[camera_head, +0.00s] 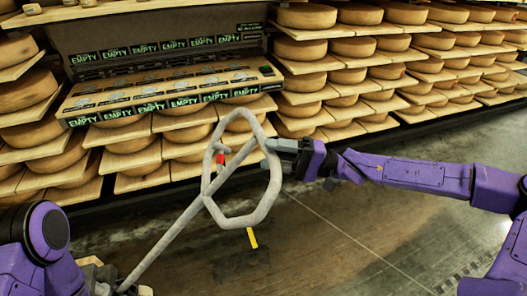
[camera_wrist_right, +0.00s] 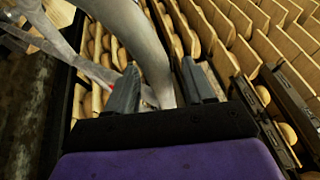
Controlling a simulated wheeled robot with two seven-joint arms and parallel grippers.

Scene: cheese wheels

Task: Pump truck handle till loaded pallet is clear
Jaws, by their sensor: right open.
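The truck handle (camera_head: 268,195) is a worn grey loop on a long shaft (camera_head: 165,240) that slants down to the lower left in the head view. A small red lever (camera_head: 220,160) sits inside the loop. My right gripper (camera_head: 283,150) is at the upper right side of the loop. In the right wrist view, the loop's tube (camera_wrist_right: 150,50) passes between its two fingers (camera_wrist_right: 158,85), which stand apart. I cannot tell whether either finger touches the tube. My left arm shows at the lower left, but its gripper is not clearly visible. The loaded pallet is not in view.
Shelves of cheese wheels (camera_head: 305,50) on wooden boards fill the back. A box-like display with EMPTY labels (camera_head: 165,95) stands among them at the left. A yellow piece (camera_head: 252,238) shows below the loop. Dark floor (camera_head: 350,235) lies open at the lower right.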

